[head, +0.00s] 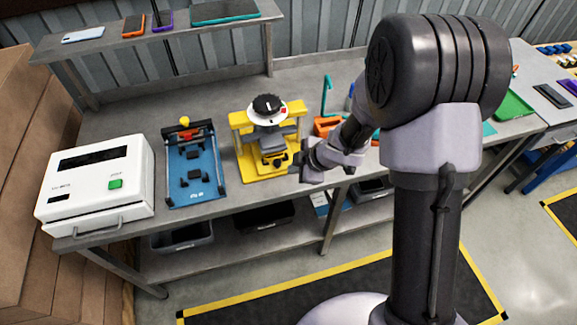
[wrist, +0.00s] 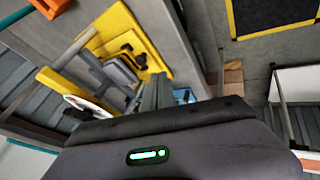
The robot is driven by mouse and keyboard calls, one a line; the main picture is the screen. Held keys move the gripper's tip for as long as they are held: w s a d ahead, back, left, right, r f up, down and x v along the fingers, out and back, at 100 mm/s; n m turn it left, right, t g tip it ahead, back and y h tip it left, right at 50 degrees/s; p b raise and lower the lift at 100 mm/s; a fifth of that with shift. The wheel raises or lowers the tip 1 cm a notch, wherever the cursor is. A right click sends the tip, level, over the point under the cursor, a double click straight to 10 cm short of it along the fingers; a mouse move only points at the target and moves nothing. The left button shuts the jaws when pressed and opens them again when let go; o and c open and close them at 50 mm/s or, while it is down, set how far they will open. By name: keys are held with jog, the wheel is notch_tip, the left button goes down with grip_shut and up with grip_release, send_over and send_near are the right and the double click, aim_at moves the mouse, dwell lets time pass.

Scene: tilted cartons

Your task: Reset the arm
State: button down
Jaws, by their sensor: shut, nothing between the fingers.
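My arm rises at the right of the head view and reaches left over the front edge of the workbench. My gripper (head: 297,163) is at its end, just right of a yellow fixture (head: 249,168). It is shut and empty. In the wrist view the closed grey fingers (wrist: 157,92) stick up beyond the dark gripper body, with the yellow fixture (wrist: 148,52) behind them to the left. Whether the fingertips touch the fixture cannot be told. My upper arm hides part of the bench.
On the workbench (head: 103,122) stand a white machine (head: 97,185) with a green button and a blue-based fixture (head: 192,172). An orange item (head: 325,125) lies behind my gripper. A shelf (head: 165,33) holds phones and a tablet. Bins (head: 182,235) sit below. A yellow-edged mat lies on the floor.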

jog(key=d+r+m+t+h+b, duration=0.3)
jog(key=d+r+m+h+b, duration=0.2)
jog(key=d+r+m+b, duration=0.4)
jog(key=s+d+r+m+h, duration=0.1)
jog(key=s+d+r+m, duration=0.25)
jog(key=s+d, duration=0.25)
jog(key=s+a+f+m+g+y+b, duration=0.1)
jog(key=s+m, duration=0.4)
jog(key=s, duration=0.5)
jog(key=s+a+m+g+y+b, duration=0.1)
jog(key=s+a+m+b, duration=0.3)
jog(key=s, duration=0.5)
jog(key=shift+s+a+f+m+y+b, duration=0.4)
jog(key=shift+a+m+y, duration=0.2)
jog(key=shift+a, duration=0.3)
